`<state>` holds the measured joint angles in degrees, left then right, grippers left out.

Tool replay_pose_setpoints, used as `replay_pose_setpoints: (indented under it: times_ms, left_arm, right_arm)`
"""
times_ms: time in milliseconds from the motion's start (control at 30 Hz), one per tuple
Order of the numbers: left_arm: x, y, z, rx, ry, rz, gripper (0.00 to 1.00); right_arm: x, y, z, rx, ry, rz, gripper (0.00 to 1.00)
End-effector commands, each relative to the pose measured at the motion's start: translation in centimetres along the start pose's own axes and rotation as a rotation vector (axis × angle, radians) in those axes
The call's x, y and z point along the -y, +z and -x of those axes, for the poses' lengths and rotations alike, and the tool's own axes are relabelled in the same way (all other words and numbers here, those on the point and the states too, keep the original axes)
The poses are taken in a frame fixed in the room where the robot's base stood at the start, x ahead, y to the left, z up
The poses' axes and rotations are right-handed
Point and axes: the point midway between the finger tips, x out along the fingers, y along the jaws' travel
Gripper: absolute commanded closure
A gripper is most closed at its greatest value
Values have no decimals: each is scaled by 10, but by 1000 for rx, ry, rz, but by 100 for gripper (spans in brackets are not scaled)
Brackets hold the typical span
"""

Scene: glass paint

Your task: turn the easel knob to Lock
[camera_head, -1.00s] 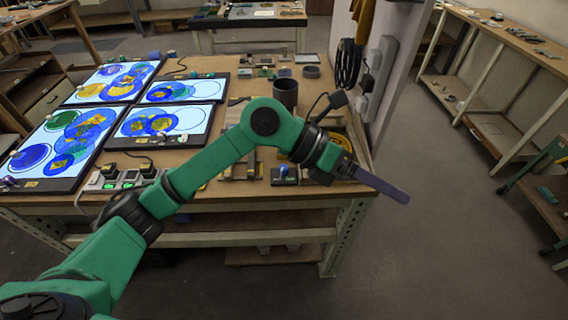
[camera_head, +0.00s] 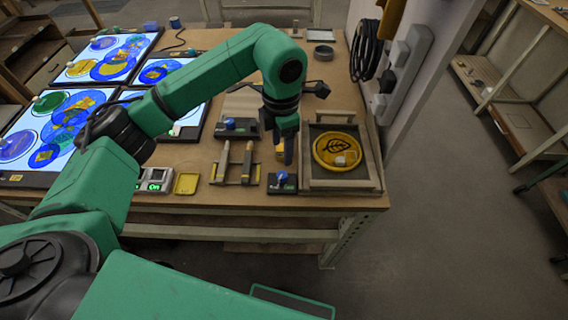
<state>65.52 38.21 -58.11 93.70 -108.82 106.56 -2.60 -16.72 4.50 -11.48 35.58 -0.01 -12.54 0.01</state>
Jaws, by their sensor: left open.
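A blue knob (camera_head: 282,177) sits on a small dark block near the table's front edge. Another blue knob (camera_head: 230,124) sits on a dark block farther back and left. No lettering on either knob can be read. A wooden frame (camera_head: 313,186), which looks like the easel, lies to the right and holds a yellow disc (camera_head: 326,151) with a leaf design. My left gripper (camera_head: 285,157) points down just behind the front knob, between the two knobs and left of the disc. It is open, seen nearly edge-on; whether it touches anything is unclear. My right gripper is out of view.
A yellow tray (camera_head: 187,183) and a small device with green displays (camera_head: 154,182) lie farther left. Lit panels (camera_head: 60,125) with coloured glass circles fill the left side.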

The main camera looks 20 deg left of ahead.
Motion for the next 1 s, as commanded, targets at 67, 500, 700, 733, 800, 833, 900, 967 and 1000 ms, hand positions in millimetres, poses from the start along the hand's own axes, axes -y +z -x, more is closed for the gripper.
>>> replay_pose_setpoints:
  times_ms: [67,500,700,733,800,833,900,967,1000]
  left_arm:
    - [1,-1,-18,-5,-5,1,34]
    - [1,0,-108,1,-2,0,34]
    - [0,1,-111,2,-1,-1,34]
    - [0,1,-111,2,-1,-1,34]
    - [0,1,-111,2,-1,-1,53]
    - [0,1,-111,2,-1,-1,64]
    - [0,1,-111,2,-1,-1,91]
    - [0,1,-110,2,-1,-1,100]
    - [0,1,-110,2,-1,-1,100]
  right_arm:
    - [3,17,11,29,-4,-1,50]
    - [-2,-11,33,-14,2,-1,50]
    - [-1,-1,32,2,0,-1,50]
    - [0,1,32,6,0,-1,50]
    - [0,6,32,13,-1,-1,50]
    - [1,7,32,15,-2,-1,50]
    - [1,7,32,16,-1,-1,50]
    - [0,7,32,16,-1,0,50]
    - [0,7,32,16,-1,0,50]
